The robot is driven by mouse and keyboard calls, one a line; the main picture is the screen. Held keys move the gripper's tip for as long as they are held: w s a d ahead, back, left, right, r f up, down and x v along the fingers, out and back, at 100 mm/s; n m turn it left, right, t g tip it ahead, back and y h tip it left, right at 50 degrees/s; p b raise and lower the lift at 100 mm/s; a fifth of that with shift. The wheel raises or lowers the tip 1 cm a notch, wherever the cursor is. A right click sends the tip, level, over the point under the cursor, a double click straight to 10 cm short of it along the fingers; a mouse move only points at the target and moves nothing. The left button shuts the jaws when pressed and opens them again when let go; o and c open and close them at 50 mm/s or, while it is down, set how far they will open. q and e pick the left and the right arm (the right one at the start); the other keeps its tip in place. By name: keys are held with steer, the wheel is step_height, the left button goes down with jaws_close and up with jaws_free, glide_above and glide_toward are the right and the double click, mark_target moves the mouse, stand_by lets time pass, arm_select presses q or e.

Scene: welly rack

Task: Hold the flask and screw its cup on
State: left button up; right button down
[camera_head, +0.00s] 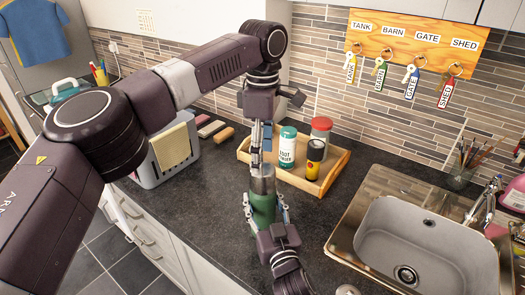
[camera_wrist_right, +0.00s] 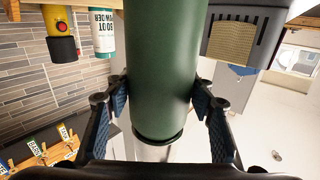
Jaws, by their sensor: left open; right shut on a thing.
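The green flask (camera_head: 263,208) is upright near the counter's front edge. My right gripper (camera_head: 265,212) is shut around its body; in the right wrist view the flask (camera_wrist_right: 168,60) sits between the two pads of the gripper (camera_wrist_right: 162,98). A silver metal part (camera_head: 262,181), which looks like the cup, sits at the flask's top; I cannot tell whether it is screwed tight. My left gripper (camera_head: 262,152) points down just above this silver part, open. I cannot tell whether its fingertips touch the metal. The flask's base is hidden.
A wooden tray (camera_head: 334,172) behind holds a white-and-green bottle (camera_head: 288,148), a yellow-and-black container (camera_head: 314,160) and a red-lidded jar (camera_head: 321,128). A sink (camera_head: 425,245) lies to the right. A grey basket (camera_head: 172,148) with a cloth stands left. Dark counter is clear between flask and sink.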

arm_select(q)
glide_toward(263, 207)
steer(key=w+f, duration=0.3)
steer(key=shift+w, duration=0.25)
